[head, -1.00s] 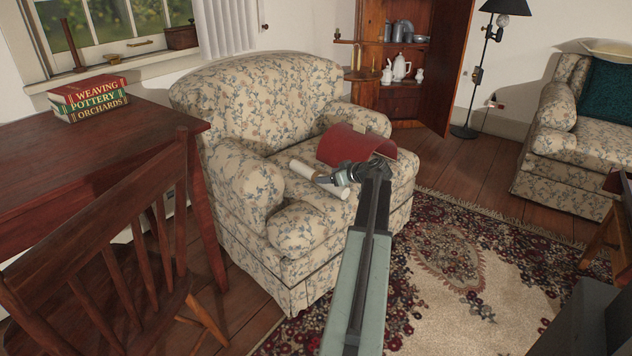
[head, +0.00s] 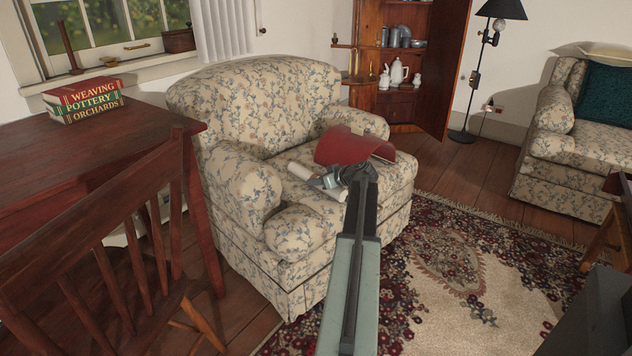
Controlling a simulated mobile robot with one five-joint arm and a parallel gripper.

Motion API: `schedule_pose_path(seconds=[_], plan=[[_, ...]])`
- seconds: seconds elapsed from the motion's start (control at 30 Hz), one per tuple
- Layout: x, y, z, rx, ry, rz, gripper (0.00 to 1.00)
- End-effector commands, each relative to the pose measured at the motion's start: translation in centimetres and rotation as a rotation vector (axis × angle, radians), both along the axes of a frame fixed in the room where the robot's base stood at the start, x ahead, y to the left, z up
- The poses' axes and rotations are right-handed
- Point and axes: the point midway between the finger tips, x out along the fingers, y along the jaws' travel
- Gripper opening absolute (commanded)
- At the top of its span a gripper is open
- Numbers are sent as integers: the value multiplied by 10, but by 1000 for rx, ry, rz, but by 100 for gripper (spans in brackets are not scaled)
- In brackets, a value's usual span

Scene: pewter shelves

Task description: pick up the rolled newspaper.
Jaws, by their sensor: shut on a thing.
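The rolled newspaper (head: 300,171) is a white roll at the seat of the floral armchair (head: 255,105), lying slantwise beside a curved red object. My gripper (head: 322,181) reaches in from the lower right and is shut on the middle of the roll. One white end shows to the upper left of the jaws and the other to the lower right. The jaws hide the middle of the roll. I cannot tell whether the roll still touches the seat.
The curved red object (head: 350,145) sits on the seat just behind my gripper. A wooden desk (head: 80,150) with stacked books (head: 85,100) and a wooden chair (head: 120,235) stand at the left. The patterned rug (head: 460,270) at the right is mostly clear.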

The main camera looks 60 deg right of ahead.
Motion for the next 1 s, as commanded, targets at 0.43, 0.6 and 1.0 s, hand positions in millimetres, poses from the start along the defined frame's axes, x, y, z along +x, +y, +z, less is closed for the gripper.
schedule_pose_path(seconds=[0.43, 0.6, 1.0], plan=[[1, 1, 44, 0, 0, 1, 0], [-35, 25, 40, 2, 0, -1, 0], [-121, 77, 49, 0, 0, 0, 0]])
